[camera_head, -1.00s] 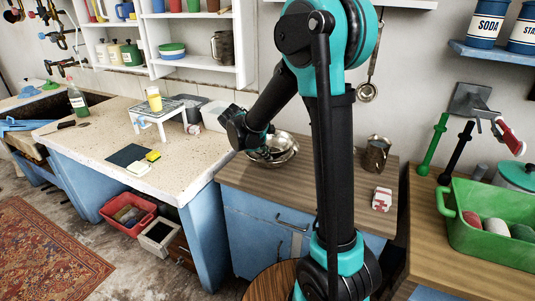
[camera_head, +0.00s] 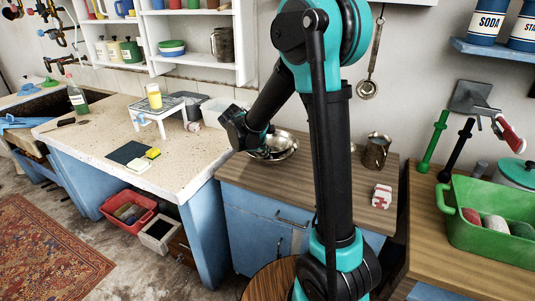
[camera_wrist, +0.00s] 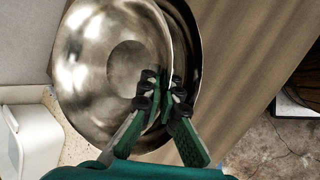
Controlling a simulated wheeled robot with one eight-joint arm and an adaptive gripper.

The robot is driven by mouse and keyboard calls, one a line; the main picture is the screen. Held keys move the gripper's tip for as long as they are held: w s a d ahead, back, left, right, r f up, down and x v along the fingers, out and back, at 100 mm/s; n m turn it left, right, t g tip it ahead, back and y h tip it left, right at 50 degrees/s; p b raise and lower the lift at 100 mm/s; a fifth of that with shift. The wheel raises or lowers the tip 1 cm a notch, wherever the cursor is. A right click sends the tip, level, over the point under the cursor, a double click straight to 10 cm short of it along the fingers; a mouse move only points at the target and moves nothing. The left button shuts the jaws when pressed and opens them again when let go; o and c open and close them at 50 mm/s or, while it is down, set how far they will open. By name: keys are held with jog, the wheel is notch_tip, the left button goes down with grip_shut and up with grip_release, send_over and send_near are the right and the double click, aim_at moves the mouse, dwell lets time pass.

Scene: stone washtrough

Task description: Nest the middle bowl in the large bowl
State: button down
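Two shiny metal bowls show in the wrist view. The smaller one, the middle bowl (camera_wrist: 85,75), covers the left part of the large bowl (camera_wrist: 188,45), whose inside and rim show at its right and below. I cannot tell whether the middle bowl touches the large bowl's bottom. My gripper (camera_wrist: 161,88) has a finger on each side of the middle bowl's right rim, closed on it. In the head view my gripper (camera_head: 257,150) is at the left of the bowls (camera_head: 282,147) on the wooden counter, hiding part of them.
A metal jug (camera_head: 376,151) and a red-and-white box (camera_head: 381,196) stand right of the bowls. A pale worktop (camera_head: 95,135) adjoins at left, with a white container (camera_head: 215,112) near the bowls. A green crate (camera_head: 490,248) stands far right. The wooden counter's front is clear.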

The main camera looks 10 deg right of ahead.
jog(key=shift+f, duration=0.25)
jog(key=shift+f, duration=0.35)
jog(key=shift+f, duration=0.1)
jog(key=c, duration=1.6)
grip_release()
jog(key=shift+c, duration=0.2)
jog(key=shift+o, duration=0.4)
jog(key=o, duration=0.4)
